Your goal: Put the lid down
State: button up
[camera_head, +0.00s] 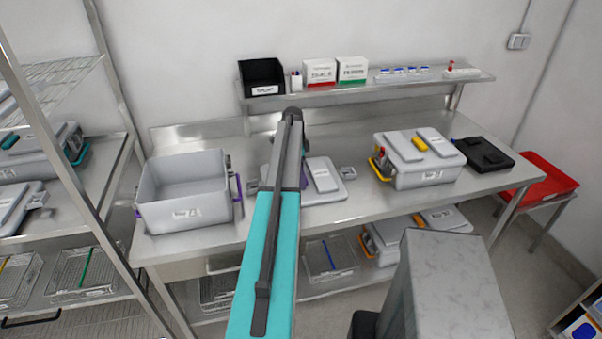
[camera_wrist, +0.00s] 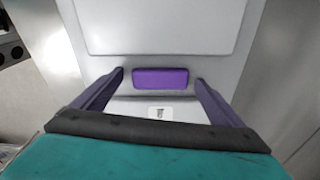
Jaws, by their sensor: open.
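The grey lid (camera_head: 335,188) lies on the steel table, right of the open grey container (camera_head: 183,212) with purple handles. My arm hides the lid's left part in the head view. In the wrist view the lid (camera_wrist: 160,30) fills the upper middle, with a purple block (camera_wrist: 160,78) near its close edge. My gripper (camera_wrist: 160,75) is open, its two fingers apart on either side of the purple block. I see no finger touching the block. A small white label (camera_wrist: 160,112) shows below it. In the head view the fingers are hidden behind my arm.
A closed grey container (camera_head: 425,175) with yellow parts stands right on the table (camera_head: 350,220), beside a black case (camera_head: 484,155). A shelf (camera_head: 400,84) behind holds a black bin (camera_head: 262,76) and boxes. A red tray (camera_head: 540,183) stands far right.

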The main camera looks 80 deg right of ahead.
jog(key=shift+r, duration=0.2)
notch_tip(320, 180, up, 12)
jog(key=w+b, duration=0.1)
jog(key=b, duration=0.3)
jog(key=shift+w+a+b, duration=0.2)
jog(key=shift+b, duration=0.15)
jog(key=shift+f, duration=0.15)
dwell(0.7)
